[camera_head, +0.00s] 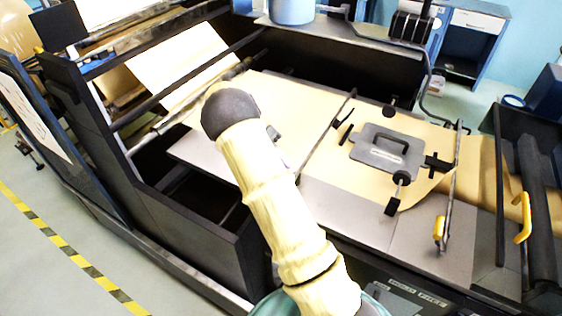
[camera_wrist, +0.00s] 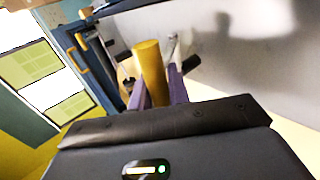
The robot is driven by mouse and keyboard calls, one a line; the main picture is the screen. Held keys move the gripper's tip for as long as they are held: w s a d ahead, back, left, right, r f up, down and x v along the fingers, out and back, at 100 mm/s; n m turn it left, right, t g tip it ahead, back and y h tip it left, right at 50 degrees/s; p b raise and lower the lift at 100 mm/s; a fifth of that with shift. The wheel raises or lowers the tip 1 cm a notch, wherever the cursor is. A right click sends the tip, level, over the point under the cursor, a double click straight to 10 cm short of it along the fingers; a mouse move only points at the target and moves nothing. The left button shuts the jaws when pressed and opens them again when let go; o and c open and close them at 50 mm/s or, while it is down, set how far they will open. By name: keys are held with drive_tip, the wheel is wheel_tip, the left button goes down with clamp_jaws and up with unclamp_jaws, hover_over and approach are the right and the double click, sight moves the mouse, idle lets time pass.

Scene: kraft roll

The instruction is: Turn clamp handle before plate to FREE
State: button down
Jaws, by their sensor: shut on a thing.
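In the wrist view my gripper (camera_wrist: 157,80) has its purple fingers on either side of a yellow handle (camera_wrist: 151,60) and is shut on it. In the head view my arm covers the gripper and this handle. The flat grey plate (camera_head: 372,158) with a black grip lies on the brown paper. A thin bar (camera_head: 326,135) crosses the paper left of the plate, its near end close behind my arm. A second bar (camera_head: 455,170) right of the plate ends in a yellow handle (camera_head: 439,229). A label reading FREE (camera_head: 432,301) is on the front panel.
Black knobs (camera_head: 391,207) stand around the plate. A dark roller with a yellow lever (camera_head: 522,218) is at the right. The black machine frame (camera_head: 110,150) rises at the left. Free floor lies beyond the striped line (camera_head: 62,243).

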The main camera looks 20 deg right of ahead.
drive_tip(key=shift+w+d+r, duration=0.1)
drive_tip(key=shift+w+r, duration=0.1)
drive_tip(key=shift+r, duration=0.1)
idle(0.4)
drive_tip(key=c, duration=1.3)
unclamp_jaws()
drive_tip(key=shift+f, duration=0.2)
drive_tip(key=shift+w+a+r+b, duration=0.25)
drive_tip(key=shift+w+a+b, duration=0.1)
drive_tip(key=v, duration=1.1)
drive_tip(key=shift+d+r, duration=0.1)
drive_tip(key=shift+d, duration=0.05)
